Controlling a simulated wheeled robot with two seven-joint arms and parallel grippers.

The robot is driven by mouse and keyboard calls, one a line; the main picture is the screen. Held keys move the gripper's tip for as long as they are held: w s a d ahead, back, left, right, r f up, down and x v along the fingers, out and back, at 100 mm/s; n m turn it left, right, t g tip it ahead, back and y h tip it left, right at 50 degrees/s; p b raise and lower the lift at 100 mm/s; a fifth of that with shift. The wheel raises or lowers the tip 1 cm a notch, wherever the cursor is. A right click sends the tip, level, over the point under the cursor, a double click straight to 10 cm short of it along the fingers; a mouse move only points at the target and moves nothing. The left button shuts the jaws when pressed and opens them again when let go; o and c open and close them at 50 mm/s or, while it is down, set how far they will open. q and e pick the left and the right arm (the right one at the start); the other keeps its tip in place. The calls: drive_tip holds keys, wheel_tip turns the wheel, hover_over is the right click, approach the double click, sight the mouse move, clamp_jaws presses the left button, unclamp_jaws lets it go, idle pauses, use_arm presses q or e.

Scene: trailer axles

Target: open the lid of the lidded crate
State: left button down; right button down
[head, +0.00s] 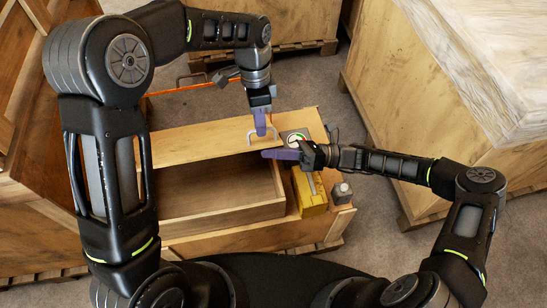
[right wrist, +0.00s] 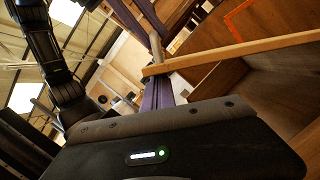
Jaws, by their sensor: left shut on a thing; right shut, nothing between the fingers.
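The lidded crate (head: 225,230) is a wooden box in the middle of the head view. Its lid (head: 195,143) is a pale board at the back, with the hollow interior (head: 205,188) visible in front of it. A metal loop handle (head: 250,138) sits on the lid near its right end. My left gripper (head: 261,130) points down and is shut on the handle. My right gripper (head: 268,154) is shut and empty, pointing left by the lid's front edge. In the right wrist view the lid's edge (right wrist: 235,50) crosses beyond the purple fingers; contact is unclear.
A yellow case (head: 310,190), a round gauge (head: 294,137) and a small grey bottle (head: 342,190) stand at the crate's right side. A large wooden crate (head: 395,100) stands at the right, and wooden crates (head: 30,120) at the left. Bare floor (head: 330,85) lies between.

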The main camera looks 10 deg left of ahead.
use_arm(q)
drive_tip(key=shift+w+a+f, duration=0.4)
drive_tip(key=shift+w, duration=0.15)
drive_tip(key=c, duration=1.9)
unclamp_jaws()
drive_tip(key=shift+o, duration=0.8)
drive_tip(key=shift+w, duration=0.2)
drive_tip(key=shift+o, duration=1.1)
drive_tip(key=shift+s, duration=0.1)
use_arm(e)
drive_tip(key=shift+w+a, duration=0.1)
drive_tip(key=shift+w, duration=0.35)
use_arm(q)
drive_tip(key=shift+d, duration=0.1)
drive_tip(key=shift+r, duration=0.2)
wheel_tip(320, 180, up, 7)
drive_tip(key=w, duration=0.1)
drive_tip(key=shift+w+a, duration=0.15)
drive_tip(key=shift+a, duration=0.1)
